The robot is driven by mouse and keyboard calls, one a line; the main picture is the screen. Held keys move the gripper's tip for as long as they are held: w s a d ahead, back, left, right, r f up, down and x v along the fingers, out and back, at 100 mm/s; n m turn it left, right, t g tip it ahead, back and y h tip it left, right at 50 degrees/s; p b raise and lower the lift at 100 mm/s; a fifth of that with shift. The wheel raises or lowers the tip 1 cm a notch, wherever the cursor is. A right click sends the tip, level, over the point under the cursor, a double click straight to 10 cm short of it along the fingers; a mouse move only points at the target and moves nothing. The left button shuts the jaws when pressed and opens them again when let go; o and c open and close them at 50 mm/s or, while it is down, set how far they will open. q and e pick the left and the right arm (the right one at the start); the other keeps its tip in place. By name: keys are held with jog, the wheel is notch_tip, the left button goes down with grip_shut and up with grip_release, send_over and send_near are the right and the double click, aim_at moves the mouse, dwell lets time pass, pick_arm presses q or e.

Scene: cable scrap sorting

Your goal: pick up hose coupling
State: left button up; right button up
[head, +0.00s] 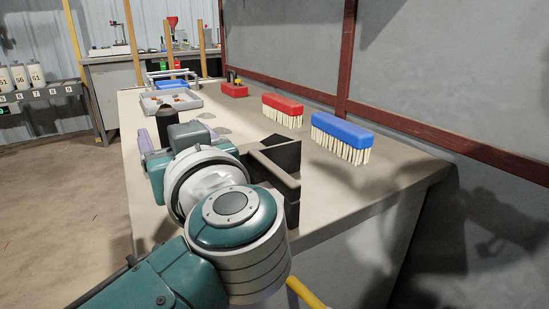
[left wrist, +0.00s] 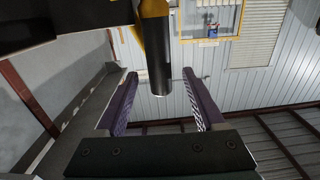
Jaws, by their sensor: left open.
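A dark upright cylinder (head: 168,124) stands on the bench just beyond my left gripper in the head view; I cannot tell for sure that it is the hose coupling. In the left wrist view a black and yellow cylinder (left wrist: 156,55) reaches down from the top edge, its black end in line with the gap between the fingers. My left gripper (head: 151,138) is open, its purple fingers partly hidden by my wrist. In the left wrist view the gripper (left wrist: 160,80) has both fingers apart, and no grip on the cylinder shows. My right gripper is out of view.
A blue brush (head: 342,133) and a red brush (head: 283,108) stand along the wall side of the bench (head: 345,190). A dark angular piece (head: 275,160) is beside my wrist. A grey tray (head: 172,102) lies farther back. The near right bench surface is clear.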

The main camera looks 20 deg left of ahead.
pick_arm(q)
jog(key=x, duration=0.3)
jog(key=shift+d, duration=0.1)
grip_shut()
dwell(0.4)
dwell(0.9)
